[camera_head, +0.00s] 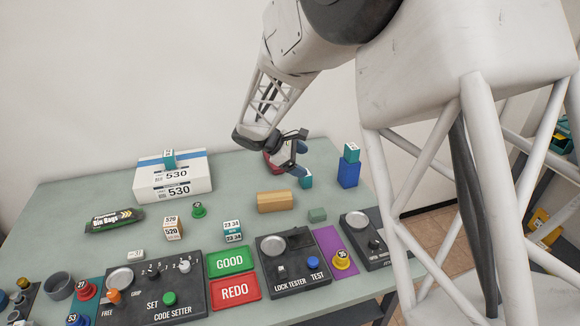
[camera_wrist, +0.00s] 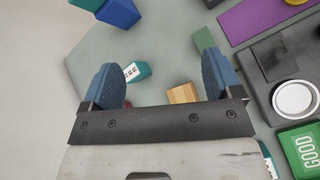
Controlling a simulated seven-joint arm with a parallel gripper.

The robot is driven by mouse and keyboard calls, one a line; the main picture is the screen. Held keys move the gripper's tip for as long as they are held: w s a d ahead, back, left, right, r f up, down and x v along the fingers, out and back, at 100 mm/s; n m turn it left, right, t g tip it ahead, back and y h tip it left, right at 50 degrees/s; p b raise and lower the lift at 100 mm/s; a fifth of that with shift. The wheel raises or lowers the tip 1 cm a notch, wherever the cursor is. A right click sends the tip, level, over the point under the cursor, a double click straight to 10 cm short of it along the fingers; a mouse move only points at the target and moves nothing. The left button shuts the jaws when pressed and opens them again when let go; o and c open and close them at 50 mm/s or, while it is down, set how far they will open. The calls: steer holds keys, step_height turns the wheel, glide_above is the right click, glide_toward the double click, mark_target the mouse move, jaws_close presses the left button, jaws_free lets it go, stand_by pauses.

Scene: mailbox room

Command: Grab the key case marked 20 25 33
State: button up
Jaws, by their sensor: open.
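My gripper (camera_head: 286,164) is open and empty over the back right of the table, its two blue fingers (camera_wrist: 161,62) apart in the wrist view. A small teal and white case (camera_head: 306,180) stands on the table just below and right of it, partly hidden by the gripper. In the wrist view this case (camera_wrist: 136,71) lies between the fingers, close to the left one; its white face bears numbers too small to read. Other teal and white cases sit on the blue block (camera_head: 351,153), on the white 530 box (camera_head: 169,158) and near the GOOD button (camera_head: 232,231). I cannot read 20 25 33 on any.
A wooden block (camera_head: 274,201) and a green block (camera_head: 317,215) lie in front of the gripper. The blue block (camera_head: 348,174) stands to its right. The lock tester (camera_head: 285,285), code setter (camera_head: 150,306) and GOOD button (camera_head: 231,261) line the front.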

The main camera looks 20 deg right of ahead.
mark_target(305, 179)
steer(key=w+f+n+h, duration=0.1)
steer(key=w+f+n, duration=0.1)
steer(key=w+f, duration=0.2)
steer(key=w+f+n+t+h, duration=0.1)
steer(key=w+f+n, duration=0.1)
steer(key=w+f, duration=0.2)
steer(key=w+f+n+h, duration=0.1)
steer(key=w+f+h, duration=0.1)
steer(key=w+f, duration=0.2)
steer(key=shift+w+a+f+n, duration=0.1)
steer(key=shift+w+f+n, duration=0.1)
steer(key=shift+f, duration=0.2)
steer(key=shift+w+a+f+n, duration=0.1)
steer(key=shift+w+f+n, duration=0.1)
steer(key=shift+f, duration=0.2)
steer(key=shift+d, duration=0.2)
steer(key=shift+x, duration=1.2)
steer(key=shift+d+f, duration=0.1)
steer(key=shift+x, duration=2.45)
steer(key=shift+w, duration=0.2)
steer(key=c, duration=1)
